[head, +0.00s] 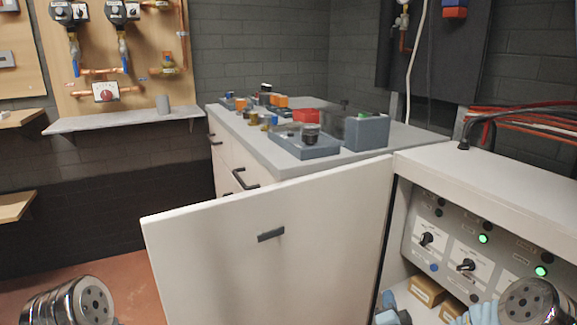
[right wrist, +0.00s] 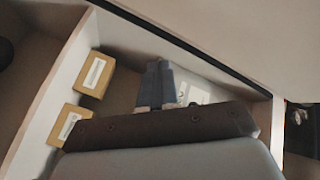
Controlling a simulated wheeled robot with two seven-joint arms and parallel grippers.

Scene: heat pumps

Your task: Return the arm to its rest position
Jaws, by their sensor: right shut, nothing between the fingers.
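My right gripper (head: 391,306) is low at the bottom right of the head view, in front of the open cabinet's lower part. In the right wrist view its two blue-grey fingers (right wrist: 155,84) are together with nothing between them. They point into the cabinet space, beside two cardboard boxes and apart from them. Part of my right arm (head: 535,300) shows at the bottom right corner. Of my left arm (head: 80,300), only a silver link shows at the bottom left; its gripper is out of view.
A white cabinet door (head: 265,235) stands open left of the gripper. The cabinet's control panel (head: 465,245) has knobs and green lights. Small boxes (head: 425,291) lie below it and also show in the right wrist view (right wrist: 95,74). A grey-topped counter (head: 265,160) holding parts stands behind.

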